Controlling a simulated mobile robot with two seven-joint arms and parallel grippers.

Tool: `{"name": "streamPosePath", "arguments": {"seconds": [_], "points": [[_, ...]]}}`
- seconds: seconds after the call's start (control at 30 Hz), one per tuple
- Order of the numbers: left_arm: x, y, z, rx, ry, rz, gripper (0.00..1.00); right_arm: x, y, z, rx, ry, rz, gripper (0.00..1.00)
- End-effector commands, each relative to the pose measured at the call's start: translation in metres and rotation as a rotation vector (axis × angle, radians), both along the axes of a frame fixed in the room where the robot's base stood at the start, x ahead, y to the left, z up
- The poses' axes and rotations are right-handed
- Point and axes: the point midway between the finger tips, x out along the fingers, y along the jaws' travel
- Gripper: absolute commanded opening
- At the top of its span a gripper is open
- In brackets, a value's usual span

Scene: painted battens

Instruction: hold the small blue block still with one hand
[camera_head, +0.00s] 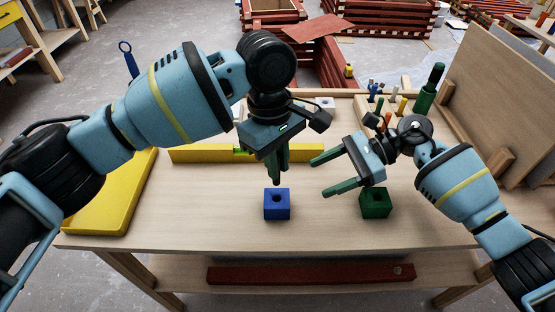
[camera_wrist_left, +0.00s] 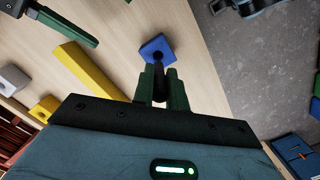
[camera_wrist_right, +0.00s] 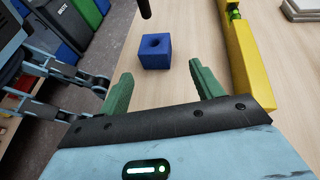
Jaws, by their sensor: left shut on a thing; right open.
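The small blue block (camera_head: 277,212) stands on the bench top with a round hole in its upper face. My left gripper (camera_head: 277,170) is above it, pointing down and shut on a dark rod (camera_wrist_left: 158,88). The rod's lower end (camera_wrist_right: 145,9) hangs above the block, apart from it. My right gripper (camera_head: 319,177) is open and empty, to the right of and above the block. In the right wrist view the blue block (camera_wrist_right: 157,59) lies ahead, roughly between the two fingertips, with no visible contact.
A green block (camera_head: 375,207) with a hole stands to the right, below my right arm. A yellow spirit level (camera_head: 200,153) lies behind, and a yellow tray (camera_head: 105,215) lies at the left. Several upright pegs and tools stand at the back right. The bench in front of the blue block is clear.

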Motion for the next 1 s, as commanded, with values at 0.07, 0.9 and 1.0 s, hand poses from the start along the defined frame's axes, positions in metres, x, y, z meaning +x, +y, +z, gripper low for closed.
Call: {"name": "streamPosePath", "arguments": {"seconds": [0.07, 0.9, 1.0], "points": [[0.0, 0.0, 0.0, 0.0, 0.0, 0.0, 0.0, -0.001, 0.01, -0.002, -0.042, 0.004, 0.044, 0.65], [0.0, 0.0, 0.0, 0.0, 0.0, 0.0, 0.0, -0.017, 0.059, -0.03, -0.084, 0.014, 0.087, 0.65], [0.0, 0.0, 0.0, 0.0, 0.0, 0.0, 0.0, -0.02, 0.07, -0.036, -0.084, 0.013, 0.086, 0.65]]}}
